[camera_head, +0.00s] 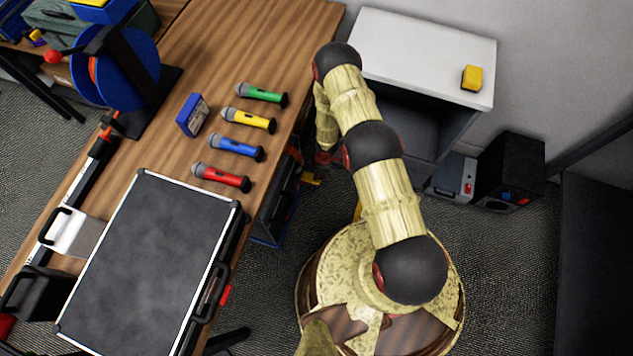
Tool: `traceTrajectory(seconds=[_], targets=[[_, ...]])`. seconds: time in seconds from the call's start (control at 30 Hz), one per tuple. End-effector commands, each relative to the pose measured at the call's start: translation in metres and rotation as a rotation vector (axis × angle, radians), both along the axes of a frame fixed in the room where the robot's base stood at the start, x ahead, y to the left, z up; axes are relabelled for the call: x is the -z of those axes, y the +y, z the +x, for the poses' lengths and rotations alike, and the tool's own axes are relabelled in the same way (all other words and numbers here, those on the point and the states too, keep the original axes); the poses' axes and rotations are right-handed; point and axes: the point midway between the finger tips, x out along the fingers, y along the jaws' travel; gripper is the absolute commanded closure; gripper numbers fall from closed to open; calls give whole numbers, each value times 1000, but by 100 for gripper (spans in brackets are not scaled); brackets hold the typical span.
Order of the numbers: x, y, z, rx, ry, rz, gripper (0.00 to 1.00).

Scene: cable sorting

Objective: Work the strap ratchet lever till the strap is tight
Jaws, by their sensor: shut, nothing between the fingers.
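My arm rises from its base and bends down beside the table's right edge. My gripper (324,160) is small and dark at its end, mostly hidden under the arm; it is shut, with nothing seen in it. It hangs close to a dark case (277,205) low beside the table. A small yellow piece (311,180) shows just below the gripper, and a yellow strip (357,210) shows to the right; I cannot tell whether either is the strap. The ratchet lever cannot be made out. I cannot tell whether the gripper touches anything.
The wooden table (215,50) holds a large grey-topped case (150,262), several coloured microphones (235,147), a blue box (192,115) and a blue reel (128,67). A white cabinet (425,45) stands behind my arm. Black boxes (512,165) stand on the floor at right.

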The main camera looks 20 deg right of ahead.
Motion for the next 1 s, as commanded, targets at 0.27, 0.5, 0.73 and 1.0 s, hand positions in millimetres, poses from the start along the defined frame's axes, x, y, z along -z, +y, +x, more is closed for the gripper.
traceTrajectory(seconds=[0.27, 0.5, 0.73, 1.0], targets=[[14, 1, 1, 0, -1, 0, 100], [13, 1, 1, 0, -1, 0, 100], [28, 1, 0, 0, 0, 0, 100], [57, 1, 0, 0, 0, 0, 100]])
